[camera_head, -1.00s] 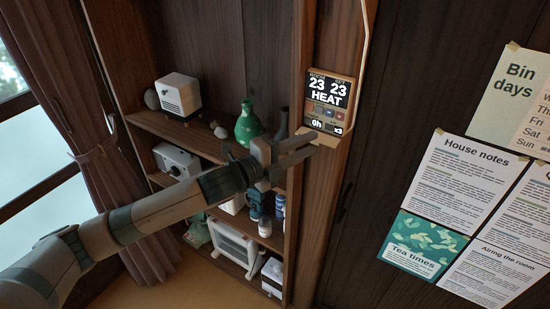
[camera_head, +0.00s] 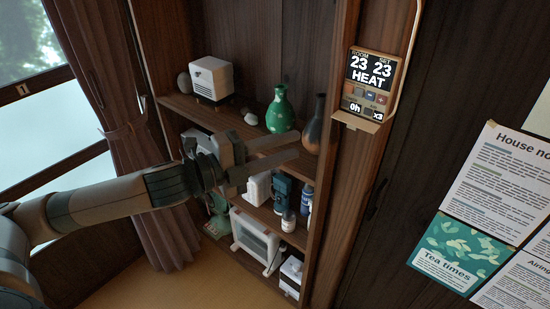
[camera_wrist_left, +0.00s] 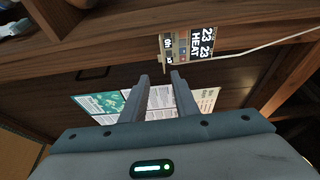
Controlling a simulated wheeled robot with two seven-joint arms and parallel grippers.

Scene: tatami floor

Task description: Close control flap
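The wall control unit (camera_head: 370,85) hangs on the wooden post and reads 23, 23 and HEAT, with small buttons below. Its tan flap (camera_head: 357,122) sticks out from the bottom edge, hinged down, with the buttons uncovered. The unit also shows sideways at the top of the left wrist view (camera_wrist_left: 196,46). My left gripper (camera_head: 297,146) is open and empty, to the left of and below the flap, clear of it, in front of the shelves. Its two separated fingers also show in the left wrist view (camera_wrist_left: 160,79). My right gripper is not in view.
The shelf unit (camera_head: 185,103) behind my left gripper holds a green vase (camera_head: 280,110), a dark vase (camera_head: 315,125), a white box-like device (camera_head: 211,78) and several other items. A pale cable runs up beside the control unit. Paper notices (camera_head: 495,180) are on the wall at right.

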